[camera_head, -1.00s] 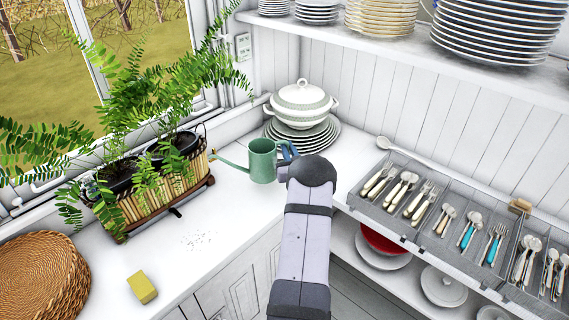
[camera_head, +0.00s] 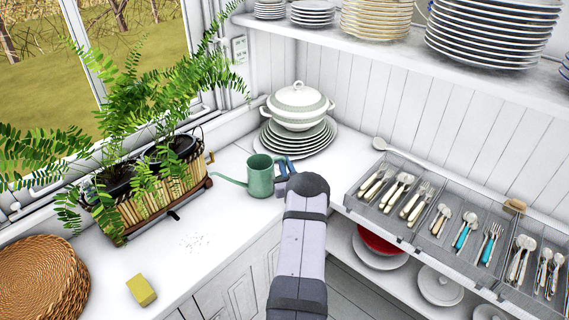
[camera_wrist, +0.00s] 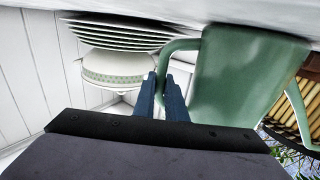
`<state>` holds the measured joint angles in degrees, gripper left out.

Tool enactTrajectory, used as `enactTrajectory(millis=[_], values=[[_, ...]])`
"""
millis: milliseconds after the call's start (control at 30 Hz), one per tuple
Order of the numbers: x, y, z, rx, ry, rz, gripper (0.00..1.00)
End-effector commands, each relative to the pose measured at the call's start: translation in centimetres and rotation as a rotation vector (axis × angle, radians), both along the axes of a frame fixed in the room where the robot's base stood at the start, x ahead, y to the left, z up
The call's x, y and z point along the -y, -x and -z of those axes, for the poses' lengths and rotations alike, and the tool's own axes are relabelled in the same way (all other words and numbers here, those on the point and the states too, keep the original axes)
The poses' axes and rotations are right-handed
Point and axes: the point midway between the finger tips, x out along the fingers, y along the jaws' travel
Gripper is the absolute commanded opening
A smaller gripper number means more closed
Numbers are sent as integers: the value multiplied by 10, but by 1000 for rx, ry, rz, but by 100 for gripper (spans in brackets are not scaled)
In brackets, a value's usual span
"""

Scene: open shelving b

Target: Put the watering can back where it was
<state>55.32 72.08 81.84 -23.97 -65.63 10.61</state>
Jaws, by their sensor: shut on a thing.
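The green watering can (camera_head: 260,178) is upright at the counter's inner corner, in front of the plate stack, with its spout pointing left toward the planter. In the wrist view the can (camera_wrist: 245,75) fills the right side, with its handle curving in from the left. My gripper (camera_head: 285,168) is at the can's right side. In the wrist view its blue fingers (camera_wrist: 163,88) are shut on the can's handle. I cannot tell whether the can's base touches the counter (camera_head: 215,235) or is just above it.
A stack of plates with a lidded tureen (camera_head: 298,105) stands close behind the can. A planter with ferns (camera_head: 150,190) is to the left. A yellow sponge (camera_head: 141,290) and a wicker mat stack (camera_head: 40,280) lie front left. Cutlery trays (camera_head: 440,215) are at right. The front counter is mostly clear.

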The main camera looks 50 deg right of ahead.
Motion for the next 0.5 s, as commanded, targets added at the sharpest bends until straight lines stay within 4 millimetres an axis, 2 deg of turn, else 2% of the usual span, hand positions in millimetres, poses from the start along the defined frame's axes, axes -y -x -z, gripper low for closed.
enactTrajectory(millis=[267, 300, 333, 500], values=[[1, 0, 2, 5, 2, 0, 0], [0, 0, 2, 0, 0, 0, 21], [0, 0, 2, 0, 0, 0, 28], [0, 0, 2, 0, 0, 0, 30]])
